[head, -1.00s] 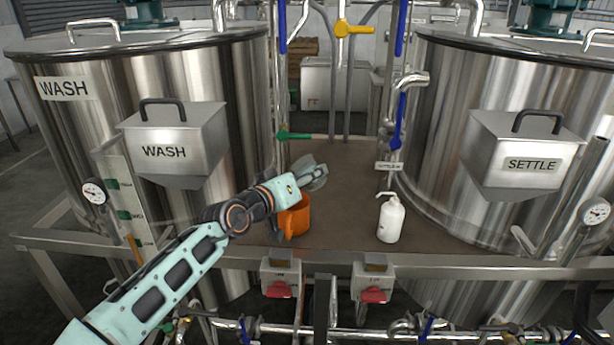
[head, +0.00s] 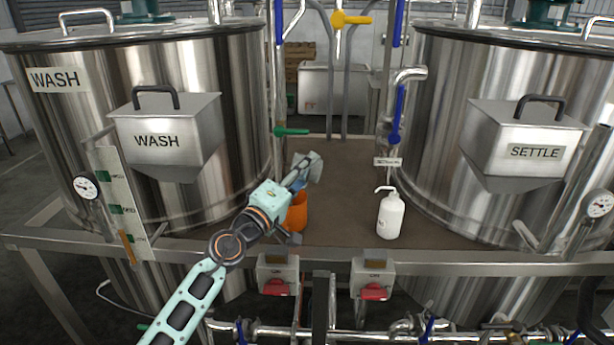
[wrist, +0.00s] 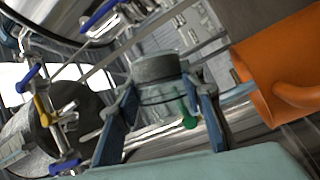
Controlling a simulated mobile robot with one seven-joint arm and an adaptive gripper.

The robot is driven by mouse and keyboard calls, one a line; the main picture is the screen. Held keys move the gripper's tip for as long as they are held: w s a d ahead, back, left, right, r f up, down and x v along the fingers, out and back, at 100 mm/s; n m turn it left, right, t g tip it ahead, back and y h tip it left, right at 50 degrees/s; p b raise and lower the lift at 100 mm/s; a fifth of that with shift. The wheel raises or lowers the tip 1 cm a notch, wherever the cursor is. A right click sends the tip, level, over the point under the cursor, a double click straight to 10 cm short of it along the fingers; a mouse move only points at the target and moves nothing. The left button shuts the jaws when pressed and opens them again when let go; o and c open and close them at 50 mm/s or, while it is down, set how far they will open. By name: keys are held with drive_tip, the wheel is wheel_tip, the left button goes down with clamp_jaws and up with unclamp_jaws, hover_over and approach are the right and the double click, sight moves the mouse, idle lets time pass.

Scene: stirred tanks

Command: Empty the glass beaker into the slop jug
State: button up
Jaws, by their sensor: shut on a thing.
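The glass beaker (head: 315,168) is clear with a greyish tint. My gripper (head: 302,172) is shut on it and holds it up off the deck, above and slightly right of the slop jug. In the wrist view the beaker (wrist: 160,105) sits between my two blue fingers (wrist: 163,120), with a grey mottled band at its far end. I cannot tell how much it holds. The orange slop jug (head: 297,213) stands on the brown deck, partly hidden behind my wrist. Its orange side and handle fill the right of the wrist view (wrist: 285,70). The inside of the jug is hidden.
A white wash bottle (head: 390,217) stands to the right on the deck (head: 345,210). The WASH tank (head: 235,110) and SETTLE tank (head: 450,110) flank it. Pipes and a green-handled valve (head: 292,131) rise behind. The deck between jug and bottle is clear.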

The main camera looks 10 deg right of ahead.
drive_tip(key=shift+n+t+b, duration=0.4)
drive_tip(key=shift+n, duration=0.5)
drive_tip(key=n+t, duration=0.1)
drive_tip(key=r+n, duration=0.1)
drive_tip(key=n, duration=0.1)
drive_tip(key=a+n+t+b, duration=0.1)
drive_tip(key=n, duration=0.1)
drive_tip(key=shift+w+a+r+t, duration=0.1)
drive_tip(key=shift+w+r+t, duration=0.1)
drive_tip(key=shift+r+t, duration=0.1)
idle(1.5)
